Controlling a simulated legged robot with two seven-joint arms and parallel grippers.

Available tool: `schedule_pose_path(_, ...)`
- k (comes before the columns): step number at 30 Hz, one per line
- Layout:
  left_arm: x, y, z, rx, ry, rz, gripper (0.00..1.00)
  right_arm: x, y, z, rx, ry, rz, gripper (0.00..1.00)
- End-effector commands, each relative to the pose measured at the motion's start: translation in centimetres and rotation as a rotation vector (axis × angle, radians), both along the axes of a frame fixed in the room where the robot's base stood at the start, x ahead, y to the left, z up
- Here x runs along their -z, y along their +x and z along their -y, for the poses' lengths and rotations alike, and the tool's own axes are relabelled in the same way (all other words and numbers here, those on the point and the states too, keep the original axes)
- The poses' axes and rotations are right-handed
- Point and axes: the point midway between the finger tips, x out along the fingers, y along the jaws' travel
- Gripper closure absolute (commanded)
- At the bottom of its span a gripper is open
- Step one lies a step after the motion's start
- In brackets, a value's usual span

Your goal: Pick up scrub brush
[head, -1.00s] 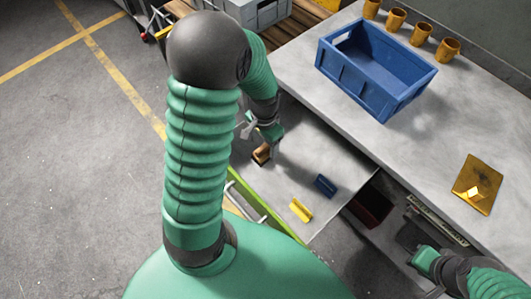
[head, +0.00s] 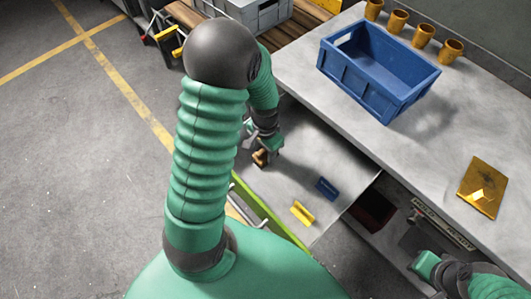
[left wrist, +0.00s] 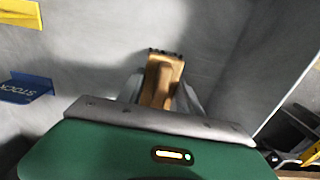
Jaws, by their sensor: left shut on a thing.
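The scrub brush (head: 261,157) has a tan wooden body and dark bristles. It is at the left end of the lower grey surface in the head view. In the left wrist view the brush (left wrist: 160,80) stands between the fingers of my left gripper (left wrist: 163,97), with its bristle end pointing away. My left gripper (head: 262,150) is shut on the brush. I cannot tell whether the brush still touches the surface. My right gripper (head: 418,262) is at the lower right, by the bench front; its fingers are not clear.
A blue holder (head: 327,188) and a yellow holder (head: 302,213) stand on the lower surface (head: 290,165). A blue crate (head: 375,95), several brass cups (head: 424,36) and a brass plate (head: 482,187) are on the bench. A green edge (head: 268,218) borders the lower surface.

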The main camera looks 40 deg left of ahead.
Motion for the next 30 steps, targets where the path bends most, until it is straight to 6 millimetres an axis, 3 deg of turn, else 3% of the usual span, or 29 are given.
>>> schedule_pose_path(8,-0.3,0.0,0.0,0.0,0.001,0.0,1.0,-0.1,0.0,0.0,0.0,0.0,0.0,0.78)
schedule_pose_path(21,-9.3,0.1,0.0,0.0,0.001,0.002,1.0,-3.2,0.0,0.0,0.0,0.0,0.0,0.78)
schedule_pose_path(30,-10.0,0.0,0.0,0.0,0.0,-0.001,1.0,-3.2,0.0,0.0,0.0,0.0,0.0,0.78)
